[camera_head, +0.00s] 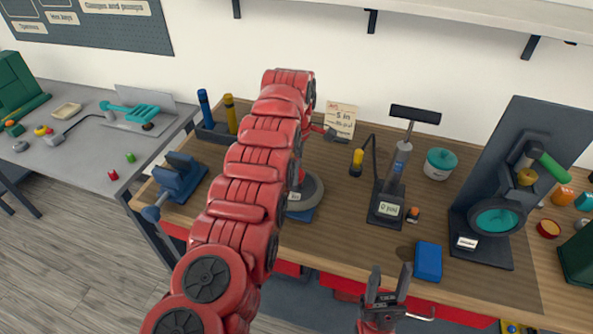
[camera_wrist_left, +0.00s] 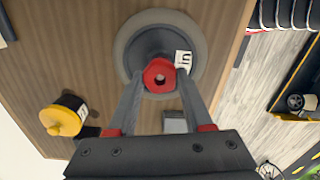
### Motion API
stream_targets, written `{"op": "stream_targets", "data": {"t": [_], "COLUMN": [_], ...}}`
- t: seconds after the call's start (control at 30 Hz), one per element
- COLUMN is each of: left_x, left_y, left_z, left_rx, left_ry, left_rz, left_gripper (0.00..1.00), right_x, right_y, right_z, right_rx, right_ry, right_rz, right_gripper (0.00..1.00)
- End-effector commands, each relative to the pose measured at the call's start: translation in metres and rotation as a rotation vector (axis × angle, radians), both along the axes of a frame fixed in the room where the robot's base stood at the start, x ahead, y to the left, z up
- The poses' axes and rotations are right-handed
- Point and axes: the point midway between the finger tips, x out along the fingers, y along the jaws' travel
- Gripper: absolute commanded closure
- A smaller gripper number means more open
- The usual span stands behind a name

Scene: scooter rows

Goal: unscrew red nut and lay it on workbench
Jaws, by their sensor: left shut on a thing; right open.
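In the left wrist view the red nut (camera_wrist_left: 160,76) sits between the fingertips of my left gripper (camera_wrist_left: 159,82), which is shut on it. Below the nut is a round grey wheel (camera_wrist_left: 128,50) with a dark hub and a white tag. The wheel's rim (camera_head: 313,190) shows in the head view beside my red left arm, which hides the nut and the gripper there. I cannot tell whether the nut is still on its thread. My right gripper (camera_head: 387,293) is open and empty at the front edge of the wooden workbench (camera_head: 340,235).
A pump (camera_head: 393,165), a blue block (camera_head: 428,261), a teal pot (camera_head: 440,163) and a black stand with a wheel (camera_head: 482,245) are on the right. A blue vise (camera_head: 180,177) is at the left edge. Bare wood lies between wheel and pump.

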Motion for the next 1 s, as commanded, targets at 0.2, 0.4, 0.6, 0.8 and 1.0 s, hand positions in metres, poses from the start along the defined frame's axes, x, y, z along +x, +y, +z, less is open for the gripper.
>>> {"op": "stream_targets", "data": {"t": [0.2,0.4,0.6,0.8,1.0], "left_x": [-0.0005,-0.0005,-0.0007,-0.0005,-0.0003], "left_y": [0.0,0.0,-0.0001,-0.0001,-0.0001], "left_z": [-0.0003,-0.0006,-0.001,-0.0008,-0.0005], "left_rx": [0.0,0.001,0.001,0.001,0.0], "left_ry": [0.002,0.002,0.003,0.002,0.001], "left_rz": [0.409,0.625,0.638,0.636,0.635], "left_gripper": [1.0,1.0,1.0,0.19,0.15], "right_x": [0.0,0.0,0.0,0.0,0.0], "right_y": [0.0,0.0,0.0,0.0,0.0], "right_z": [0.0015,0.0018,0.0017,0.0017,0.0017], "right_rx": [0.0,0.0,0.0,0.0,0.0], "right_ry": [0.0,0.0,0.0,0.0,0.0], "right_rz": [0.0,0.0,0.0,0.0,0.0], "right_gripper": [0.5,0.5,0.5,0.5,0.5]}}
